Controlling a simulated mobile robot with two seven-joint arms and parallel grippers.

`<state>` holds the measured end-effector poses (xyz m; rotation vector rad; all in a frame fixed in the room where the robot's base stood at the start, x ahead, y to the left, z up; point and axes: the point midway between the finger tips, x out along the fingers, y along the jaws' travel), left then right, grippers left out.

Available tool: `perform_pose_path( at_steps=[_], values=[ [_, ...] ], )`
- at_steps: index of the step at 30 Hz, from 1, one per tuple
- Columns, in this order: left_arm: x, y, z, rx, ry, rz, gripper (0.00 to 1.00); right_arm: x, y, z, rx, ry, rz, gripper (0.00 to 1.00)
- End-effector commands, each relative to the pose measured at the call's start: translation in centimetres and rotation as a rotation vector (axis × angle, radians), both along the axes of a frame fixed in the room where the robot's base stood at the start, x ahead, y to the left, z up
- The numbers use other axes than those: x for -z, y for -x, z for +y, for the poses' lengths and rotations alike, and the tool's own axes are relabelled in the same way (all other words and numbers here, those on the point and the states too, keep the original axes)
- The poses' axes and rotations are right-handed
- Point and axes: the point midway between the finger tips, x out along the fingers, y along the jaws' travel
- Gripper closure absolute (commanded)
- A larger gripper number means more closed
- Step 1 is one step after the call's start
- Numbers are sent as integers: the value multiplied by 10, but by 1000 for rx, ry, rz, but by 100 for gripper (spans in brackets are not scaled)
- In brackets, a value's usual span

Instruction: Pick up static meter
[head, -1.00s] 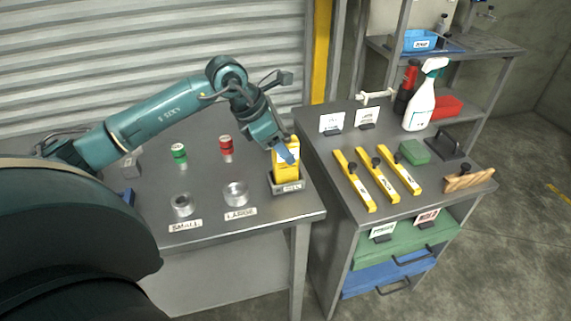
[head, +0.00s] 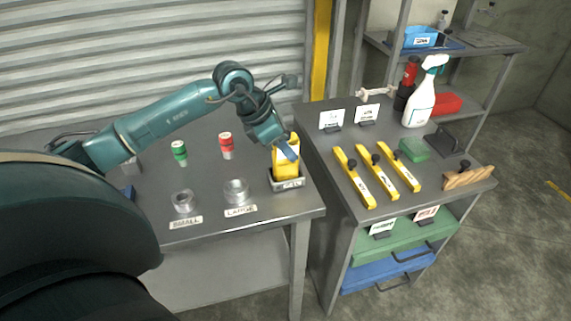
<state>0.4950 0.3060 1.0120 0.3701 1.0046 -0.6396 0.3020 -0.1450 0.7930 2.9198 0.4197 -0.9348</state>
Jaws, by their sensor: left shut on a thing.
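The static meter looks to be the yellow device (head: 286,168) at the right end of the left table. It stands upright in a small grey labelled holder (head: 289,184). My left gripper (head: 284,150) comes down from the upper left and is shut on the yellow device near its top. The fingers hide part of its face. The device's lower end is hidden by the holder. My right gripper is not in view.
Green (head: 179,152) and red (head: 226,146) containers and two metal rings (head: 236,191) share the table. The right cabinet holds yellow tools (head: 378,174), a spray bottle (head: 424,95) and a green block (head: 413,149). Two sign cards (head: 331,119) stand at its back.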

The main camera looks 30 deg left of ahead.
Motion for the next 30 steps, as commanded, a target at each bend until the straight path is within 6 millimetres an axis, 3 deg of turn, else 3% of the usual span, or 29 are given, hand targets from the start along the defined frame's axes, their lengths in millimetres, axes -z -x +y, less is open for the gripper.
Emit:
perform_pose_path(
  at_steps=[3, 16, 30],
  values=[
    [0, 0, 0, 0, -1, -1, 100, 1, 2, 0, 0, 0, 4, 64],
    [-9, -1, 0, 0, -1, -5, 100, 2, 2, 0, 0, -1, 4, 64],
    [-91, 0, -1, 12, 1, -5, 100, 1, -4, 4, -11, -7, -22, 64]
  ],
)
